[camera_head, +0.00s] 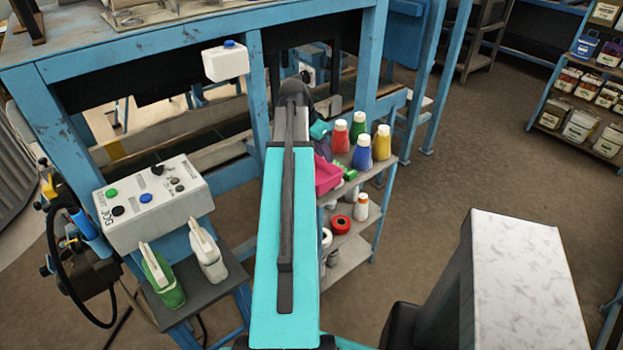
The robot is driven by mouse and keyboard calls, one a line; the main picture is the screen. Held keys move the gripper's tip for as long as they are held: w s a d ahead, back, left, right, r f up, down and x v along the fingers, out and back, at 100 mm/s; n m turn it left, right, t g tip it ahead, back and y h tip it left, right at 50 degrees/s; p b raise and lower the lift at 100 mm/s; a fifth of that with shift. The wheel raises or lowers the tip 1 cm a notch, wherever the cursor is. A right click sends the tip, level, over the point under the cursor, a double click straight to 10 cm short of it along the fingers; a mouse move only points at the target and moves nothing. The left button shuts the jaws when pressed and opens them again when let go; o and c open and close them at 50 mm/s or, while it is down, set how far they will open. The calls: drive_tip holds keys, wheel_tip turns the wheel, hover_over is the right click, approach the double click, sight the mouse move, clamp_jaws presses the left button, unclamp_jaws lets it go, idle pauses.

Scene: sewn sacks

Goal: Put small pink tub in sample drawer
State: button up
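A pink tub (328,174) sits on the top shelf of a small rack just right of my turquoise arm link, which partly covers it. Past my elbow, a small teal and dark part of my arm shows just above the tub. I cannot make out my gripper's fingers there, nor whether they are open or touch the tub. I cannot pick out the sample drawer in this view.
Red, blue and yellow bottles (381,142) and a green item (350,172) crowd the rack (398,161). A blue bench (150,57) stands behind. A control box (152,203) and two spray bottles (207,251) stand left. The floor right of the rack is clear.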

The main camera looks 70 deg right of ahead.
sight(336, 176)
drive_tip(key=shift+s+d, duration=0.15)
drive_tip(key=shift+s, duration=0.05)
idle(0.3)
drive_tip(key=shift+p+x, duration=1.15)
drive_tip(key=shift+x, duration=3.15)
drive_tip(key=shift+f, duration=0.15)
drive_tip(key=shift+p+x, duration=0.95)
drive_tip(key=shift+x, duration=0.15)
drive_tip(key=shift+p+x, duration=0.55)
drive_tip(key=shift+x, duration=0.8)
drive_tip(key=shift+w, duration=0.1)
drive_tip(key=shift+c, duration=0.4)
clamp_jaws()
